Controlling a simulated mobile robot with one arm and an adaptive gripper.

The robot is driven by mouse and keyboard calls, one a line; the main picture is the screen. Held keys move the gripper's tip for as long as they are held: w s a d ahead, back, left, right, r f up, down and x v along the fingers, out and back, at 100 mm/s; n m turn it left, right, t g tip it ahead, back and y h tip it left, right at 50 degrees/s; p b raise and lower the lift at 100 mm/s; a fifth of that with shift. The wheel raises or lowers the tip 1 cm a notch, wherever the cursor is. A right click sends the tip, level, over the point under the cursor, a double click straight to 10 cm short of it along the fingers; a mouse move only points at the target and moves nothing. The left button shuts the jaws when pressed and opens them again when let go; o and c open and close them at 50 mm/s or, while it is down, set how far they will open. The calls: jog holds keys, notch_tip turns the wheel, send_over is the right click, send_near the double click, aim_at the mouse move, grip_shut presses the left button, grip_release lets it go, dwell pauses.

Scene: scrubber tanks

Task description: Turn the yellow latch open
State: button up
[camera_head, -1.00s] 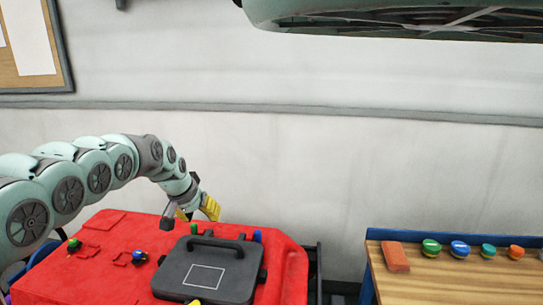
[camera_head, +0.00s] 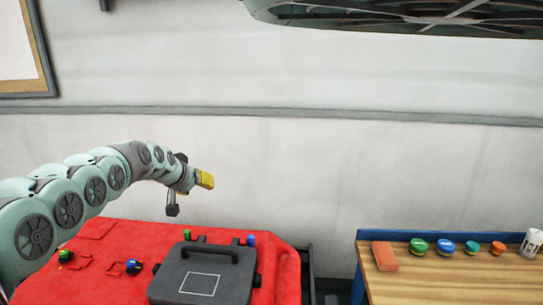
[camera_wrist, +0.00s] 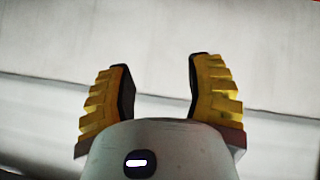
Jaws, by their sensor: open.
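A red scrubber tank top (camera_head: 115,240) fills the lower left of the head view. A dark grey lid (camera_head: 205,270) with a black handle and a white square outline sits on it. I cannot make out a yellow latch in either current view. My gripper (camera_head: 205,180) has yellow fingers and is raised above the tank, behind the lid, against the wall. It points to the right, roughly level. In the wrist view my gripper (camera_wrist: 158,68) is open, its two ribbed fingers well apart with nothing between them but wall.
Green and blue caps (camera_head: 251,239) stand behind the lid. Small green and blue knobs (camera_head: 133,267) sit at its left. A wooden table (camera_head: 460,275) at right holds an orange-red block (camera_head: 384,256), several coloured knobs and a white jar (camera_head: 533,243). The wall area above is free.

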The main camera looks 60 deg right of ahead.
jog(key=s+a+f+n+g+y+p, duration=0.1)
jog(key=s+a+f+n+p, duration=0.3)
jog(key=a+n, duration=0.4)
jog(key=s+a+f+n+g+y+p, duration=0.1)
jog(key=s+a+f+n+y+p, duration=0.15)
jog(key=a+f+n, duration=0.55)
jog(key=s+a+f+n+g+y+p, duration=0.15)
jog(key=a+n+p, duration=0.35)
jog(key=n, duration=0.7)
jog(key=shift+t+h, duration=0.25)
jog(key=shift+h, duration=0.15)
jog(key=shift+s+a+f+b+x, duration=0.15)
jog(key=shift+b+x, duration=0.35)
jog(key=shift+x, duration=0.7)
jog(key=shift+s+a+b+x, duration=0.25)
jog(key=shift+b+x, duration=0.25)
jog(key=shift+x, duration=0.7)
jog(key=shift+s+a+f+b+x, duration=0.15)
jog(key=shift+b+x, duration=0.35)
jog(key=shift+x, duration=0.7)
jog(key=shift+f, duration=0.65)
jog(key=b+x, duration=0.6)
jog(key=shift+b+x, duration=0.75)
jog(key=shift+b, duration=0.15)
jog(key=shift+o, duration=0.3)
jog(key=shift+d, duration=0.1)
